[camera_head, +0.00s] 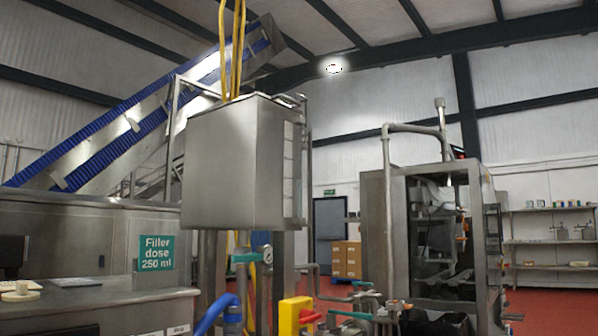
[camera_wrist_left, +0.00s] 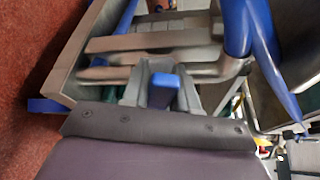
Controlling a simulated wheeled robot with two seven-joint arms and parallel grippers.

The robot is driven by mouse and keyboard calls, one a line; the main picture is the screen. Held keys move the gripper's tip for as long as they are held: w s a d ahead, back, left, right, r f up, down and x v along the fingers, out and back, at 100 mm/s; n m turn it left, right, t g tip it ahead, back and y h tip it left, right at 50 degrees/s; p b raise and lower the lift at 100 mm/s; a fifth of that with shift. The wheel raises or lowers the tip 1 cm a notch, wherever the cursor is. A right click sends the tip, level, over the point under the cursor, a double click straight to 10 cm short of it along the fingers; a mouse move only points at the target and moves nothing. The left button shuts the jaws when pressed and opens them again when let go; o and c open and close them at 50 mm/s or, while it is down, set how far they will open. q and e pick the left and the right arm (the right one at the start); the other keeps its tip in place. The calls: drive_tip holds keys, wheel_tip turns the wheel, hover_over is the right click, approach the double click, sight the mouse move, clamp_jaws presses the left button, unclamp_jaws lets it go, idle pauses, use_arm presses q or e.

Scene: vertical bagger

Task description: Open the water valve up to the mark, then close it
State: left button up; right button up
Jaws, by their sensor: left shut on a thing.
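In the left wrist view my left gripper (camera_wrist_left: 162,98) is shut on a blue handle-like piece (camera_wrist_left: 164,82), whose end shows between the grey fingers. I take it to be the water valve's handle, but its valve body is hidden. Metal pipes (camera_wrist_left: 150,44) run just beyond the fingers. I cannot make out the mark in either view. In the head view neither gripper can be made out. A sign reading "Filler dose 250 ml" (camera_head: 157,253) stands at the left.
A blue hose (camera_head: 213,316) curves at the bottom of the head view and also shows in the wrist view (camera_wrist_left: 262,62).

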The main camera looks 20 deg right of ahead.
idle(0.4)
use_arm(q)
drive_tip(key=n+b, duration=0.1)
drive_tip(key=f+n+t+b, duration=0.1)
drive_tip(key=b, duration=0.1)
drive_tip(key=shift+s+a+f, duration=0.1)
drive_tip(key=shift+a+f, duration=0.05)
drive_tip(key=shift+f, duration=0.15)
drive_tip(key=shift+f+n+b, duration=0.35)
drive_tip(key=shift+n+b, duration=0.15)
drive_tip(key=shift+n, duration=0.1)
drive_tip(key=shift+n+t, duration=0.3)
drive_tip(key=shift+o, duration=0.2)
drive_tip(key=shift+r, duration=0.2)
drive_tip(key=shift+f, duration=0.1)
drive_tip(key=shift+s+f+n, duration=0.1)
drive_tip(key=shift+f+n, duration=0.05)
drive_tip(key=shift+n, duration=0.15)
